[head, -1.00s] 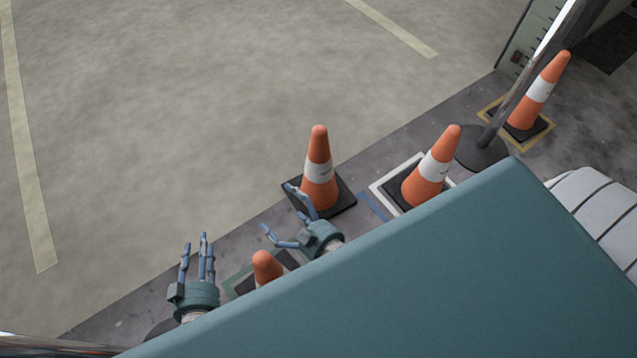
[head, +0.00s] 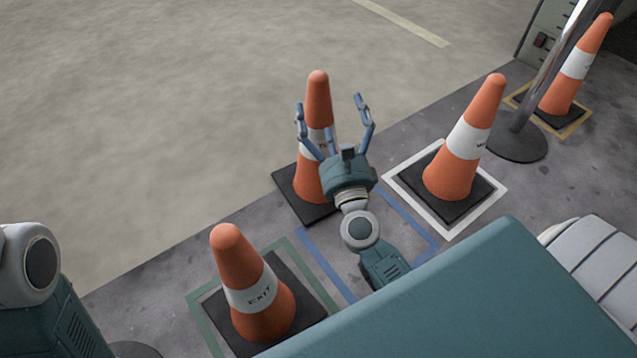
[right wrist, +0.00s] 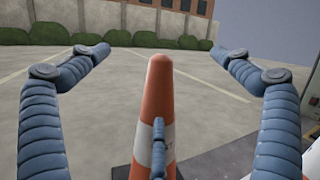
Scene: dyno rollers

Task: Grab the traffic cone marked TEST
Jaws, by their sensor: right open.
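An orange cone (head: 317,95) with a white band and black base stands upright in the middle of the head view. Its label is mostly hidden by my right gripper, so I cannot read it for certain. My right gripper (head: 330,103) is open in front of this cone, its fingers spread towards it. In the right wrist view the cone (right wrist: 158,95) stands between the two side fingers of the gripper (right wrist: 160,54), clear of both. A third finger overlaps its band; I cannot tell whether it touches. My left gripper is out of view.
A cone marked EXIT (head: 262,300) stands on a green-outlined square at lower left. Another cone (head: 480,108) stands on a white-outlined square, and one (head: 591,38) on yellow at far right. A metal post (head: 530,100) stands between them. An empty blue outline (head: 322,263) lies nearby.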

